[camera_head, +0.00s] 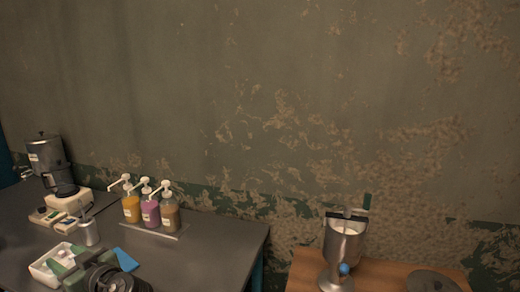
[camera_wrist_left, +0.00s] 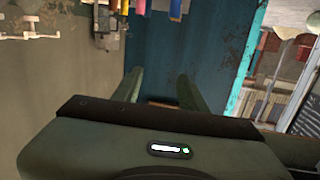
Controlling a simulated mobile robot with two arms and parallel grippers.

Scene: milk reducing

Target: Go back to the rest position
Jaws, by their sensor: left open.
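My left arm comes in at the bottom left of the head view, a dark green and black arm over the near part of the dark table (camera_head: 210,250). Its fingertips are hard to make out there. In the left wrist view my left gripper (camera_wrist_left: 161,76) has its two green fingers apart, with nothing between them. A teal surface shows behind them. My right gripper is in neither view. A metal vessel with white contents (camera_head: 343,243) and a blue knob stands on a wooden table (camera_head: 302,272) at the right, away from my left arm.
Three pump bottles, yellow (camera_head: 131,207), purple (camera_head: 151,212) and brown (camera_head: 170,215), stand on the dark table. A grey machine (camera_head: 48,160), a metal cup (camera_head: 89,232), a white tray (camera_head: 42,270) and a blue cloth (camera_head: 126,260) are there too. A gap separates the tables.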

